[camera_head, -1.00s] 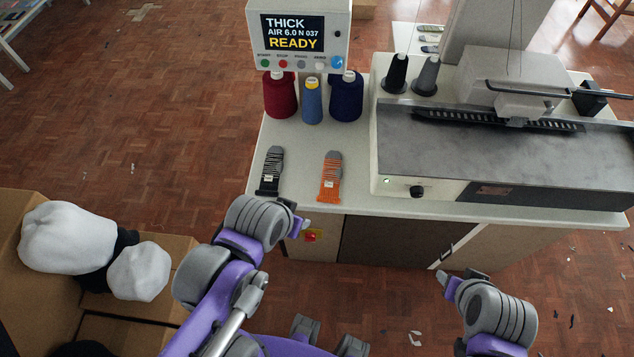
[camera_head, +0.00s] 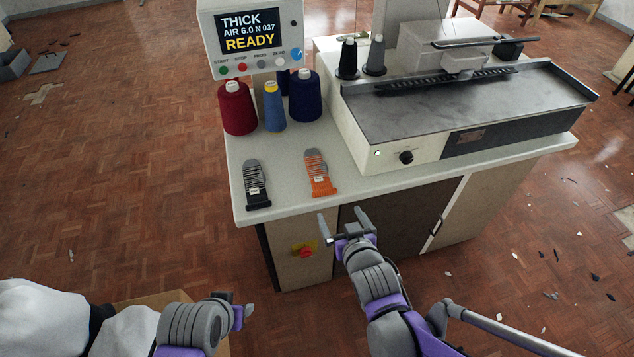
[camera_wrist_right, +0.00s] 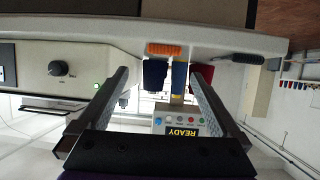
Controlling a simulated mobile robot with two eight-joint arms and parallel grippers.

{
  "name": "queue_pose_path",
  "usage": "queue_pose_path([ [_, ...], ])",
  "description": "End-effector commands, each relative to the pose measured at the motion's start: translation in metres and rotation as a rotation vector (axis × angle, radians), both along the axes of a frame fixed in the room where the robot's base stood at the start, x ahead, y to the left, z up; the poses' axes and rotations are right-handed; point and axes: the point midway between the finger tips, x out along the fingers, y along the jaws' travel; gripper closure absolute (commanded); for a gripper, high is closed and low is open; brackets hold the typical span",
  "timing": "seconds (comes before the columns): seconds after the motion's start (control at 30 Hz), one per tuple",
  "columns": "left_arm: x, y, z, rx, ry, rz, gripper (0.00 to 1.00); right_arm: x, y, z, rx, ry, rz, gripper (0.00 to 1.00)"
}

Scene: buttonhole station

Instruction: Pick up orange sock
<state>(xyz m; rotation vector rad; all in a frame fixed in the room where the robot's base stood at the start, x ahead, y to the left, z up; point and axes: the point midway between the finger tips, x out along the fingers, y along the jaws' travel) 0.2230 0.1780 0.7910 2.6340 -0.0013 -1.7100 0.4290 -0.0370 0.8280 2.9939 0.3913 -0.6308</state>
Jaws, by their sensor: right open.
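The orange sock (camera_head: 319,174) lies flat on the white tabletop near its front edge, with grey stripes and a pale label. It also shows, edge-on, in the right wrist view (camera_wrist_right: 166,48), between and beyond my fingers. My right gripper (camera_head: 342,222) is open and empty, just in front of the table edge and apart from the sock. The fingers also show open in the right wrist view (camera_wrist_right: 160,76). My left gripper (camera_head: 240,309) is at the lower left, away from the table; its jaw opening is unclear.
A black sock (camera_head: 256,185) lies left of the orange one. Thread cones (camera_head: 238,108) and the display box (camera_head: 252,38) stand behind. A machine (camera_head: 440,115) fills the table's right side. A white sack (camera_head: 40,315) is at lower left. The tabletop around the sock is clear.

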Motion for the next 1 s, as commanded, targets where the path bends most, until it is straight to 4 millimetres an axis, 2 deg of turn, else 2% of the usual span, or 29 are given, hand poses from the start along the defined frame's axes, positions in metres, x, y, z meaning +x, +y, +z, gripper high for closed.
queue_pose_path([
  [0.3,0.000,0.000,-0.013,0.000,0.004,0.000,0.50,0.041,0.018,-0.019,0.008,-0.024,0.012,0.00],
  [0.57,0.000,0.000,-0.017,0.000,0.006,0.000,0.50,0.060,0.024,-0.028,0.008,-0.023,0.012,0.00],
  [0.8,0.000,0.000,-0.025,0.000,0.009,0.000,0.50,0.090,0.034,-0.042,0.008,-0.022,0.011,0.00],
  [1.0,0.000,0.000,-0.026,0.000,0.009,0.000,0.50,0.098,0.036,-0.045,0.008,-0.023,0.011,0.00],
])
